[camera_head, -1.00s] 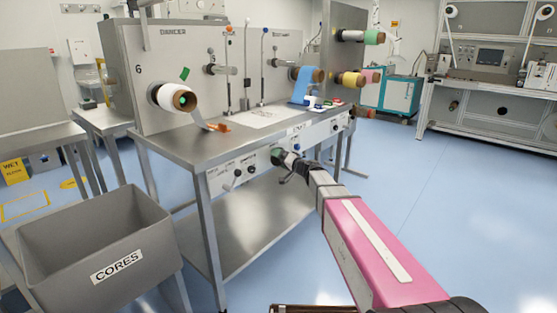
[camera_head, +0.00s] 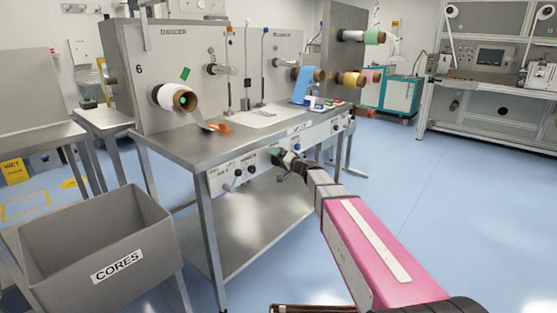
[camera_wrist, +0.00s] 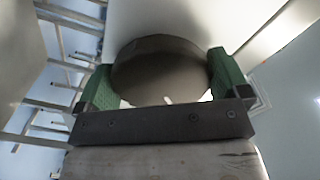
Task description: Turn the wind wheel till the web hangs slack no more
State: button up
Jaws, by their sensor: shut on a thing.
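My gripper (camera_head: 279,157) is at the front panel of the steel machine bench, its tip small in the head view. In the wrist view my gripper (camera_wrist: 167,80) has its green fingers shut on the two sides of a dark grey round wheel (camera_wrist: 160,66). The wheel's markings cannot be made out. A white web roll (camera_head: 170,96) sits on a spindle by the number 6. A pale strip of web (camera_head: 200,120) runs down from it to an orange piece (camera_head: 217,127) on the bench top. Whether this strip is slack or taut is hard to tell.
The bench (camera_head: 165,148) has more knobs (camera_head: 238,172) left of my gripper. A blue web (camera_head: 302,84) hangs farther along. A grey CORES bin (camera_head: 60,228) stands at the front left. The blue floor to the right is clear.

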jog(key=m, duration=0.4)
jog(key=shift+s+r+m, duration=0.1)
jog(key=shift+m, duration=0.3)
jog(key=m, duration=0.4)
jog(key=shift+r+m, duration=0.1)
jog(key=shift+m, duration=0.2)
jog(key=m, duration=0.4)
jog(key=shift+r+m, duration=0.1)
jog(key=shift+m, duration=0.2)
jog(key=m, duration=0.4)
jog(key=shift+d+m, duration=0.1)
jog(key=shift+m, duration=0.3)
jog(key=o, duration=0.6)
jog(key=shift+c, duration=0.2)
jog(key=v, duration=1)
jog(key=shift+d, duration=0.35)
jog(key=shift+s, duration=0.15)
